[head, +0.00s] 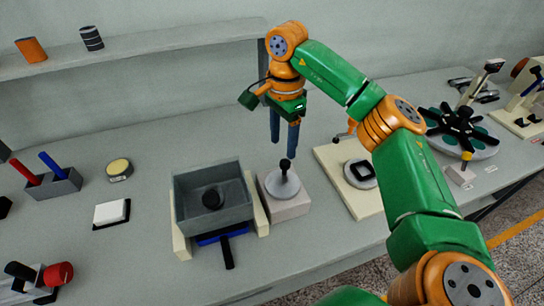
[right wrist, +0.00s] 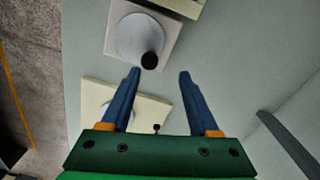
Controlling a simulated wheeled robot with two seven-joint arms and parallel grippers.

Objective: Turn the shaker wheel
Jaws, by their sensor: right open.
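The shaker wheel (head: 275,187) is a light grey disc on a pale block, just right of the grey shaker box (head: 181,215). Its upright black knob (head: 285,166) stands on the disc. My right gripper (head: 284,146) points down just above and behind the knob. It is open and empty. In the right wrist view the wheel (right wrist: 135,36) and knob (right wrist: 149,61) lie just beyond the fingertips (right wrist: 159,74), with the knob nearer the left finger. The fingers look apart from the knob. My left gripper is not in view.
A cream board with a round dial (head: 361,173) stands right of the wheel. A green-black turntable (head: 458,130) is farther right. A white pad (head: 110,212) and a grey holder (head: 55,186) are at left.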

